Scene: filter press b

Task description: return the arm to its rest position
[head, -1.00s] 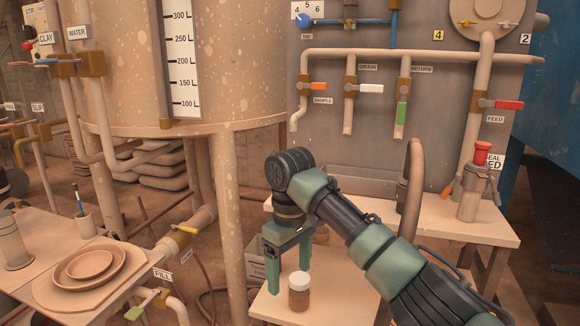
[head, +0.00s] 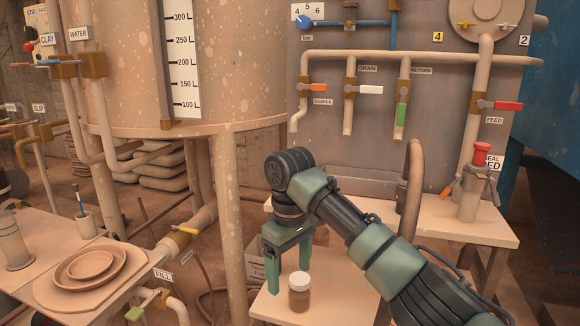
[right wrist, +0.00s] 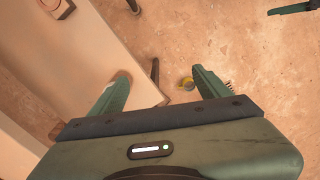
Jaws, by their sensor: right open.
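My right gripper (head: 288,276) hangs with its fingers pointing down, above the low front part of the right table (head: 350,297). It is open and nothing shows between its fingers. It also shows in the right wrist view (right wrist: 160,88), with the two green fingers spread apart. A small brown jar with a pale lid (head: 299,295) stands upright on the table, just in front of the fingers in the head view. I cannot tell the exact gap between jar and fingers. My left gripper is not in the head view.
Behind the arm stand a pipe panel with coloured valve handles (head: 371,89) and a curved upright hose (head: 411,190). A large tank (head: 232,70) and plates (head: 91,265) are to the left.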

